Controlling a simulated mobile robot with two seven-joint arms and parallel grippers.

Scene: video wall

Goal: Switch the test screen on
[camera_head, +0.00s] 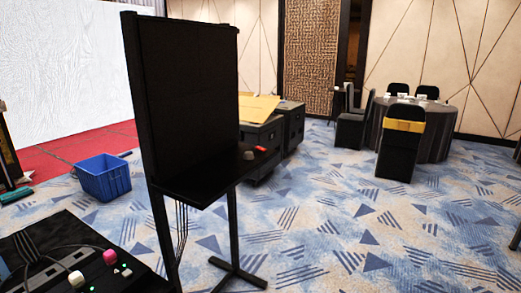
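The test screen seems to be the tall black panel (190,95) on a black stand (234,225) in the middle left of the head view. Its face is dark, with no picture showing. A black shelf (205,182) sticks out at its lower front. On the shelf's right end are a red piece (261,148) and a small beige-grey piece (248,155); I cannot tell which, if either, is a switch. Thin cables (182,222) hang below the shelf. Neither of my grippers is in view.
A black surface (40,225) at the bottom left holds cables, a pink piece (110,256), a cream piece (76,279) and small green lights. A blue crate (103,177) stands behind it. Black cases (262,135) stand behind the screen.

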